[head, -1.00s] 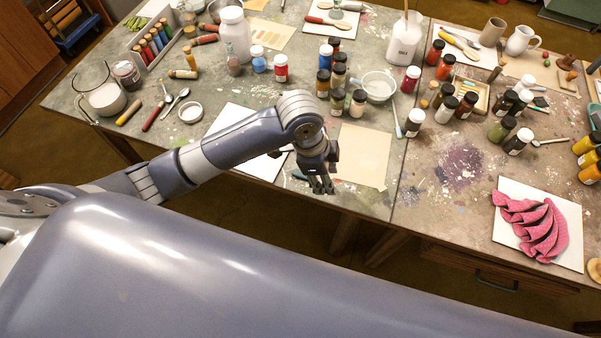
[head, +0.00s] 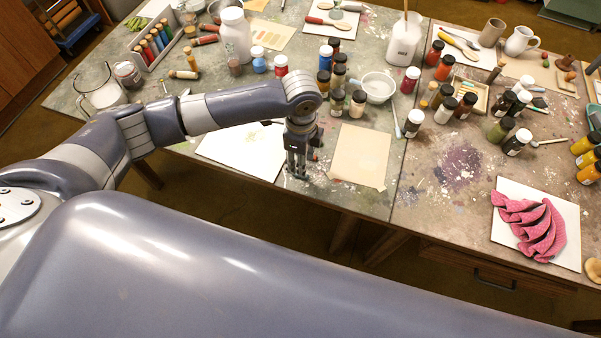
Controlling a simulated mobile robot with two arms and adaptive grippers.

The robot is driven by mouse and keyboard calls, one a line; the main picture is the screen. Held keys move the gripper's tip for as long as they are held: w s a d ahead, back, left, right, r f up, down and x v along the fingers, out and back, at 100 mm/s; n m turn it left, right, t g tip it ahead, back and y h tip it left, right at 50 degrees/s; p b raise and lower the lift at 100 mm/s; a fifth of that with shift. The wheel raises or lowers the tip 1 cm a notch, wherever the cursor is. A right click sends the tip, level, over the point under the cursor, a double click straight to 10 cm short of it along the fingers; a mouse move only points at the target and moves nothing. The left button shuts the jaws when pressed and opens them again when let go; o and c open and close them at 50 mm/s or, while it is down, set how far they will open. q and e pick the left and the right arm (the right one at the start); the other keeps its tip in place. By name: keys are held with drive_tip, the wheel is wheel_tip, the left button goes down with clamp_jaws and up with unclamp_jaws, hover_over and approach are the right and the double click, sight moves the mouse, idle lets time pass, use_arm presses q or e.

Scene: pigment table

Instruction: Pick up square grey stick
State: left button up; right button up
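My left gripper (head: 297,172) points down at the front edge of the table, between a white sheet and a beige sheet. Its fingertips are low, at or just above the tabletop. The gap between its fingers is too small to make out, and so is anything held between them. I cannot pick out a square grey stick for certain; the spot under the gripper is covered by its fingers. My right gripper is not in view.
The white sheet (head: 235,150) lies left of the gripper and the beige sheet (head: 359,155) right of it. Behind stand several pigment jars and a white bowl (head: 378,86). A pink cloth (head: 535,222) lies on a board at the right.

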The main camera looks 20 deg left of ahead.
use_arm(q)
drive_tip(key=f, duration=0.2)
drive_tip(key=s+f+p, duration=0.1)
drive_tip(key=shift+d+f, duration=0.1)
drive_tip(key=shift+f, duration=0.3)
drive_tip(key=shift+w+f, duration=0.15)
drive_tip(key=shift+f, duration=0.35)
drive_tip(key=c, duration=0.8)
